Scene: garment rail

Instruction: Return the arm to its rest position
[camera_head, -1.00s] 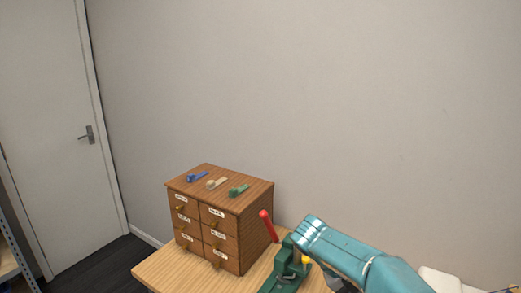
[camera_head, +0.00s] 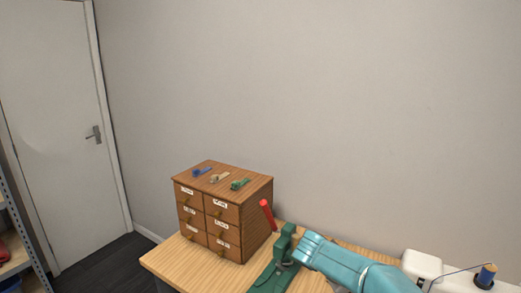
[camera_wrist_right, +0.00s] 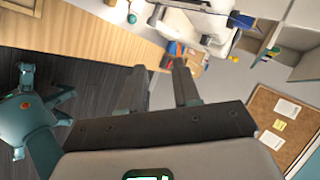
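My teal right arm (camera_head: 345,262) comes in from the lower right in the head view and overlaps the green press. Its fingers cannot be made out there. In the right wrist view my right gripper (camera_wrist_right: 162,82) shows two dark fingers apart, with nothing seen between them. My left gripper is not in view.
A green press (camera_head: 272,278) with a red lever (camera_head: 267,214) stands on the wooden table (camera_head: 190,262), beside a drawer cabinet (camera_head: 256,222) topped with three coloured clips. A white machine (camera_head: 422,264) and blue spool (camera_head: 488,272) are at right. Shelving stands far left.

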